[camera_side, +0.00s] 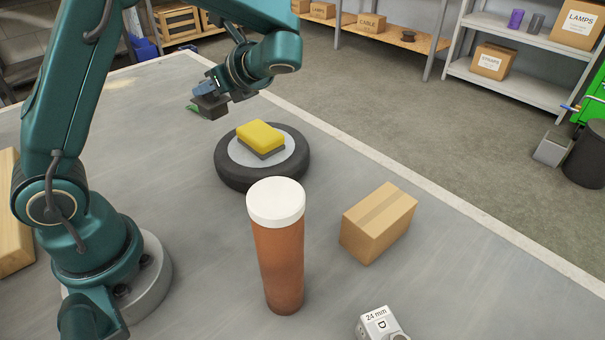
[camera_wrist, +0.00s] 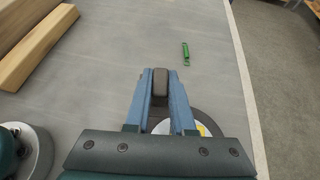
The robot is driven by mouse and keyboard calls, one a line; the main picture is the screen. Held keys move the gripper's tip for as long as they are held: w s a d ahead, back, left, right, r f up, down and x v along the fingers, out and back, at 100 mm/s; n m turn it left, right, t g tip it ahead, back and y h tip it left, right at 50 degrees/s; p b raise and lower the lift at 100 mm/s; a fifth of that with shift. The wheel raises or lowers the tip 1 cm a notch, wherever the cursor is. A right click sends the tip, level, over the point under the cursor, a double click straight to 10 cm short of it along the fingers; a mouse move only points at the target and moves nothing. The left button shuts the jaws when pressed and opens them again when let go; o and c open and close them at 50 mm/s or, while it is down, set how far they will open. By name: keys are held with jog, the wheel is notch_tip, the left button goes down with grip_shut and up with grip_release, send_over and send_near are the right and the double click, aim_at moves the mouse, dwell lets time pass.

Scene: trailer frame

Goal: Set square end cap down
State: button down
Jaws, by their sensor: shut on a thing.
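My gripper (camera_side: 206,88) is behind and left of the wheel in the side view, pointing down. It is shut on the square end cap (camera_side: 211,106), a dark, blocky piece. In the wrist view the end cap (camera_wrist: 160,84) sits between the two blue fingers, with its dark grey end showing between the tips. The cap appears to be held above the grey table (camera_side: 190,230); the gap beneath it is hard to judge. The fingers hide much of its sides.
A wheel (camera_side: 232,174) carries a yellow sponge (camera_side: 260,135). A green tool (camera_wrist: 186,54) lies on the table near the gripper. A brown, white-capped cylinder (camera_side: 278,260), a cardboard box (camera_side: 378,222) and wooden beams (camera_wrist: 55,50) stand or lie elsewhere. Bare table surrounds the green tool.

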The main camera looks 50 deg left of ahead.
jog(key=s+a+f+n+g+h, duration=0.1)
jog(key=s+a+n+g+h, duration=0.1)
jog(key=s+a+n+g, duration=0.5)
jog(key=s+a+n+h, duration=0.15)
jog(key=s+a, duration=0.35)
jog(key=s, duration=0.7)
jog(key=shift+m, duration=0.35)
jog(key=w+f, duration=0.2)
jog(key=w, duration=0.1)
jog(key=w+d+f, duration=0.1)
jog(key=w+f, duration=0.2)
jog(key=w, duration=0.1)
jog(key=w+f, duration=0.2)
jog(key=w, duration=0.2)
jog(key=shift+w+d+f, duration=0.2)
jog(key=shift+f, duration=1.95)
jog(key=c, duration=0.8)
grip_release()
jog(key=shift+f, duration=0.15)
jog(key=shift+o, duration=0.2)
